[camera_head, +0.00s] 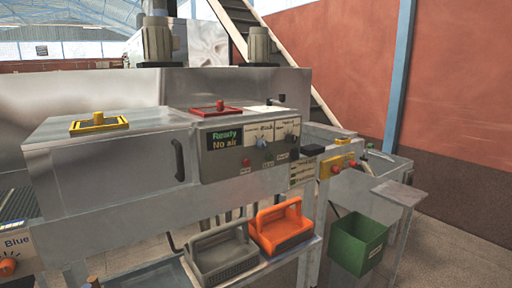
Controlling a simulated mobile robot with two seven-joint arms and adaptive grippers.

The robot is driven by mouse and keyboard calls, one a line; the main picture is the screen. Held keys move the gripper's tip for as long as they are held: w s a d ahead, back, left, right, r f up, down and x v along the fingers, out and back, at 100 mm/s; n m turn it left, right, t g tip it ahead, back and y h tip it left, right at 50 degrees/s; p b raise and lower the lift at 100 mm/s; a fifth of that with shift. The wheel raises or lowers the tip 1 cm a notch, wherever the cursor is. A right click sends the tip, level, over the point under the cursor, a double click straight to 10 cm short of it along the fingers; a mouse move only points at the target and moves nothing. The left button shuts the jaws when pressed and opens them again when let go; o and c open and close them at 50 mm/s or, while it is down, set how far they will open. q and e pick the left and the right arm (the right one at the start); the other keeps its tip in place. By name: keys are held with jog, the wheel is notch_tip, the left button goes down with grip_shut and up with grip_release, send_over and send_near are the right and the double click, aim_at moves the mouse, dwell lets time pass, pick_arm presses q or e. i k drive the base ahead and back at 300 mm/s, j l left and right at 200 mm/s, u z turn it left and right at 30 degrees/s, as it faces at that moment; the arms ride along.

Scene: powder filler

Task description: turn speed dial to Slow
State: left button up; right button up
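The control panel (250,146) is on the front of the metal machine, right of centre. Its green display (224,140) reads "Ready" and "No air". To the right of the display are a blue-grey knob (262,142) and a darker knob (289,138), with small pale labels above them. The lettering is too small to read, so I cannot tell which knob is the speed dial or where it points. A small red button (246,162) is below the display. Neither of my grippers is in view.
A grey tray (222,258) and an orange tray (283,228) stand on a low shelf below the panel. A green bin (357,243) is at the right. A yellow box with red buttons (337,165) is right of the panel. The floor at far right is clear.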

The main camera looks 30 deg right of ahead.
aim_at(292, 139)
jog(key=z, duration=1.4)
